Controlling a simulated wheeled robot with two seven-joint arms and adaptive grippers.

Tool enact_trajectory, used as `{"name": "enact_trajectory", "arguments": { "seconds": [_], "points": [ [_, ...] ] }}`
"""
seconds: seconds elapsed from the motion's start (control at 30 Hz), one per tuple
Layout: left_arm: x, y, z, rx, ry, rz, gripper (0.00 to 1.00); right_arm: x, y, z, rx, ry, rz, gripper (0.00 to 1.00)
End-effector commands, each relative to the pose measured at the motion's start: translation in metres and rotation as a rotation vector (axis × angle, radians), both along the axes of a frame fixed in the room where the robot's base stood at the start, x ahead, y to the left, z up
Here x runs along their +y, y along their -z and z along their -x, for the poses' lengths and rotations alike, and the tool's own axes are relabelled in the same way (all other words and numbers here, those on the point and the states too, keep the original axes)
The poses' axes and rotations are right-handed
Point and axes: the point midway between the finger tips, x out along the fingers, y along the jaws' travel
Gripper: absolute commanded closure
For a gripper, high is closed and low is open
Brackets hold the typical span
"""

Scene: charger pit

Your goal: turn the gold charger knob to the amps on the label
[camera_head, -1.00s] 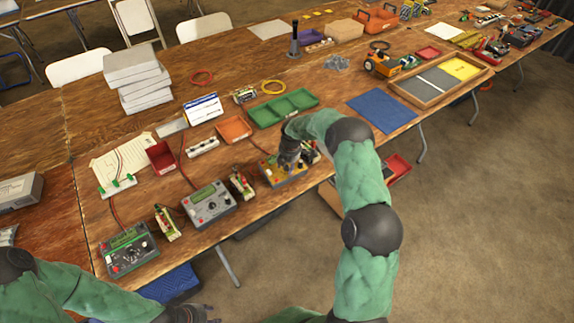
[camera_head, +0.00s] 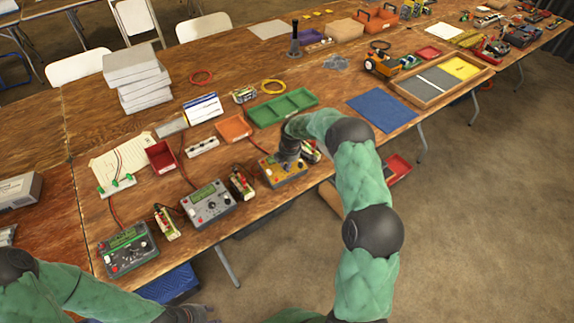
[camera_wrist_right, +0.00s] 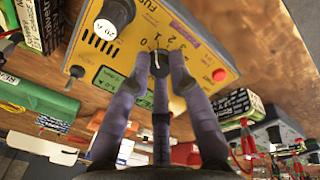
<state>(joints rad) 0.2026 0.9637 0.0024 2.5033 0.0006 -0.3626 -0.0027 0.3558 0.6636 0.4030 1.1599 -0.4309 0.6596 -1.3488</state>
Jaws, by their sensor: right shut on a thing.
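The gold charger (camera_head: 268,171) stands at the table's front edge, among other chargers. In the right wrist view the gold charger (camera_wrist_right: 190,38) shows a green display, a red button and a dial with small digits. Its dark knob (camera_wrist_right: 158,63) has a white mark pointing towards the digits; the exact setting is hard to read. My right gripper (camera_wrist_right: 158,72) is shut on this knob from above; the head view shows the gripper (camera_head: 287,165) over the charger.
A grey charger (camera_head: 208,204) and a dark green charger (camera_head: 128,249) stand to the left. Small battery packs (camera_head: 243,184) stand between them. Behind are an orange tray (camera_head: 234,129) and a green tray (camera_head: 282,107). A blue mat (camera_head: 382,111) lies to the right.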

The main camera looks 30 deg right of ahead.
Motion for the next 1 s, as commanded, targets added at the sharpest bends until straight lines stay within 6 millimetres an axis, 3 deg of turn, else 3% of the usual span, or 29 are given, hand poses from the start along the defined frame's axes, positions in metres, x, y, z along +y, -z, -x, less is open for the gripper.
{"name": "enact_trajectory", "arguments": {
  "seconds": [1.0],
  "points": [
    [0.000,0.018,0.000,0.000,0.000,0.000,0.60,0.000,0.001,0.000,0.004,0.938,-0.173,1.00]
  ]
}}
